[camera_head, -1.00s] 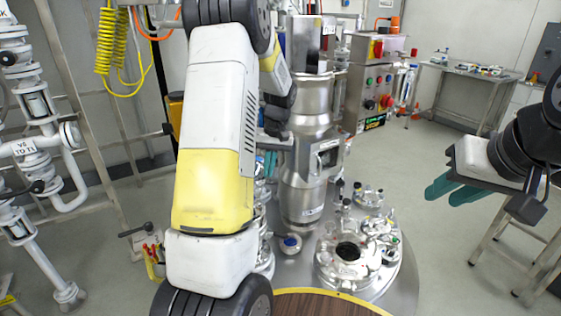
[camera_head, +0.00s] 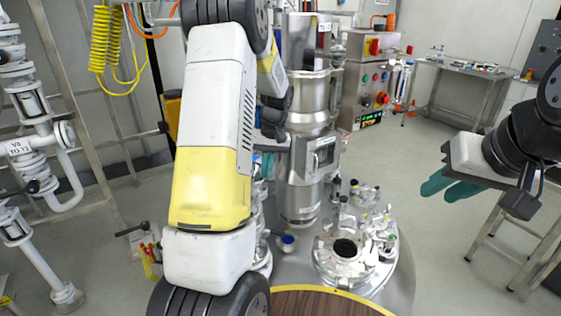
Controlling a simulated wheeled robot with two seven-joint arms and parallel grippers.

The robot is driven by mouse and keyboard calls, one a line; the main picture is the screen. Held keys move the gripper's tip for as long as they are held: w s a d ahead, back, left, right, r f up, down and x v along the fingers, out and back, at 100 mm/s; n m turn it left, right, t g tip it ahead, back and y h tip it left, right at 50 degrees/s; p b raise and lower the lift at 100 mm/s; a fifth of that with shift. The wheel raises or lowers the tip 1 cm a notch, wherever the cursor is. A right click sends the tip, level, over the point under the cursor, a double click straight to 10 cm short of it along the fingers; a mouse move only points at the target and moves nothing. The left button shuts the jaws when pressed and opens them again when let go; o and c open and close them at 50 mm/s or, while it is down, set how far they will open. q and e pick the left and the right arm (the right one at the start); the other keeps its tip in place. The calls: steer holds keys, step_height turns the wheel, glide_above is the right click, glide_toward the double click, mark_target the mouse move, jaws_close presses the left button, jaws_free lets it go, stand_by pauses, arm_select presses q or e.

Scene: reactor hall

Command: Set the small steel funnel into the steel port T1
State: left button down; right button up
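A steel vessel top (camera_head: 395,290) carries a flanged steel port (camera_head: 326,262) with a dark round opening, right of the middle. I cannot read a T1 mark on it. I cannot make out the small steel funnel. My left arm covers the view left of the middle. A little teal of my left gripper (camera_head: 267,163) shows behind it, beside the tall steel column; its fingertips and anything in them are hidden. My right gripper (camera_head: 447,190) is at the right, well away from the port. Its two teal fingers are apart and hold nothing visible.
A tall steel column (camera_head: 308,175) stands behind the port. Several small fittings (camera_head: 365,192) crowd the vessel top. White pipework (camera_head: 40,150) is at the left. A control box (camera_head: 372,85) and a side table (camera_head: 480,72) stand behind. The floor at right is partly clear.

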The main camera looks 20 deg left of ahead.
arm_select(q)
steer(key=shift+f, duration=1.75)
stand_by(1.1)
steer(key=c, duration=1.6)
jaws_free()
steer(key=r, duration=0.5)
steer(key=d+r, duration=0.1)
steer(key=r, duration=0.1)
steer(key=shift+w+r, duration=0.25)
steer(key=shift+r, duration=0.1)
